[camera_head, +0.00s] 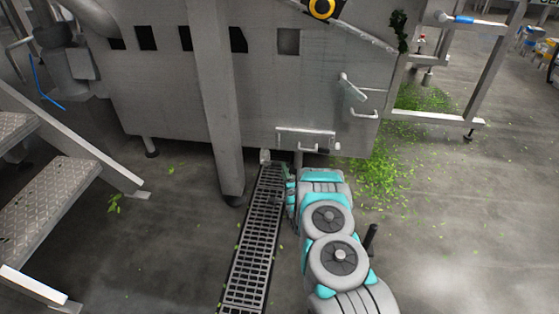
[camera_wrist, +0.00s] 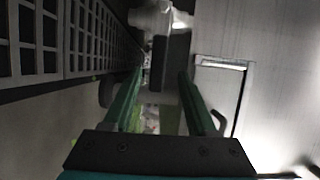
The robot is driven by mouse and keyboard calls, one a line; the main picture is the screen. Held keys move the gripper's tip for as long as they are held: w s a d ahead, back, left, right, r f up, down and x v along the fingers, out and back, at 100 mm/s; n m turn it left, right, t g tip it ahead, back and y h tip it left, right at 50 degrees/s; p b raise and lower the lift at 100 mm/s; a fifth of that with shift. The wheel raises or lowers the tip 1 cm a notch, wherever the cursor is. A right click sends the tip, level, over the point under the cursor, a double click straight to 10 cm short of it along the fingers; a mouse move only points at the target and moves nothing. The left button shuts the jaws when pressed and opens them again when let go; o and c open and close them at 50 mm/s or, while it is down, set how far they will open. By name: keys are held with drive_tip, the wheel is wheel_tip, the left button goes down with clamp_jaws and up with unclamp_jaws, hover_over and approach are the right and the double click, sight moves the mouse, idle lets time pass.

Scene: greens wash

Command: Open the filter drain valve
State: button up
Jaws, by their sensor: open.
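A short pale pipe fitting (camera_head: 265,156), which looks like the drain valve, sits low under the machine's front edge, at the far end of the floor grate. In the wrist view the pale fitting (camera_wrist: 158,18) is at the top, with a dark bar (camera_wrist: 171,62) that may be its lever reaching toward me. My gripper (camera_wrist: 160,80) is open, its two green fingers either side of the bar's near end in the picture. I cannot tell whether they touch it. In the head view my gripper (camera_head: 289,176) is low beside the grate, partly hidden by my wrist.
The grey machine body (camera_head: 165,95) overhangs the fitting, with a support leg (camera_head: 215,100) to the left. A floor grate (camera_head: 252,245) runs toward me. A hatch with a handle (camera_head: 305,133) is just above my wrist. Metal steps (camera_head: 50,200) stand left; loose greens (camera_head: 380,180) lie right.

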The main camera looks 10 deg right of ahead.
sight(275, 164)
drive_tip(key=w+b, duration=0.1)
drive_tip(key=w, duration=0.7)
drive_tip(key=shift+a+f, duration=0.25)
drive_tip(key=shift+c, duration=0.4)
clamp_jaws()
idle(1.1)
